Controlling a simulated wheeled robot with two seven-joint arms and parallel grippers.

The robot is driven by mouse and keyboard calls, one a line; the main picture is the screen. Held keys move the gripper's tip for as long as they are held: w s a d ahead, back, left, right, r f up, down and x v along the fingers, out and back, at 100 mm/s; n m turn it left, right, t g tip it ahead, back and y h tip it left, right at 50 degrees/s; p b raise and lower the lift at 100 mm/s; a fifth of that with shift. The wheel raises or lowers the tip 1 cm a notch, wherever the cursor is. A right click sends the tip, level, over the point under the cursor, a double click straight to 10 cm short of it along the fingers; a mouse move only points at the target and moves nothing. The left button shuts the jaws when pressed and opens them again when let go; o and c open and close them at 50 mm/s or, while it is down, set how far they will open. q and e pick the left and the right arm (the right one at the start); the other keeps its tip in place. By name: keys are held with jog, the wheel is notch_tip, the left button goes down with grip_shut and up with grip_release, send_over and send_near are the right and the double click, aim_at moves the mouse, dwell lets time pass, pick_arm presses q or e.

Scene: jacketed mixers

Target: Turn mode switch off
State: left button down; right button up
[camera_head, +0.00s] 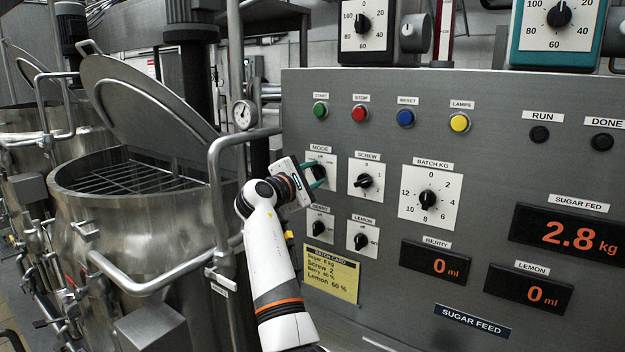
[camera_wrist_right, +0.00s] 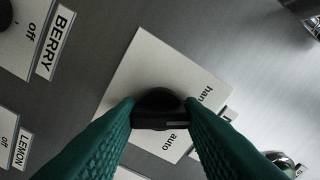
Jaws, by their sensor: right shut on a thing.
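The mode switch (camera_head: 319,171) is a black knob on a white plate at the panel's upper left, under the MODE label. My right gripper (camera_head: 313,167) reaches it from the left, with its green fingers closed on the knob's sides. In the right wrist view the fingers (camera_wrist_right: 160,114) pinch the black knob (camera_wrist_right: 158,99) from both sides. The plate (camera_wrist_right: 137,65) there reads "hand" and "auto"; any further word is hidden. A pale mark shows on the knob's front, but its exact setting is unclear. My left gripper is in neither view.
BERRY (camera_head: 318,228) and LEMON (camera_head: 361,241) knobs sit just below, SCREW (camera_head: 364,181) to the right. Green, red, blue and yellow buttons run above. The sugar display (camera_head: 572,238) reads 2.8 kg. A mixer's metal rail (camera_head: 222,180) stands close left of my right arm.

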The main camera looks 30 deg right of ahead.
jog(key=m+b, duration=0.1)
jog(key=m, duration=0.2)
jog(key=shift+f+b, duration=0.2)
jog(key=shift+b, duration=0.2)
jog(key=shift+m+b, duration=0.6)
jog(key=shift+m, duration=0.8)
jog(key=shift+r+m, duration=0.1)
jog(key=shift+m, duration=0.2)
jog(key=o, duration=1)
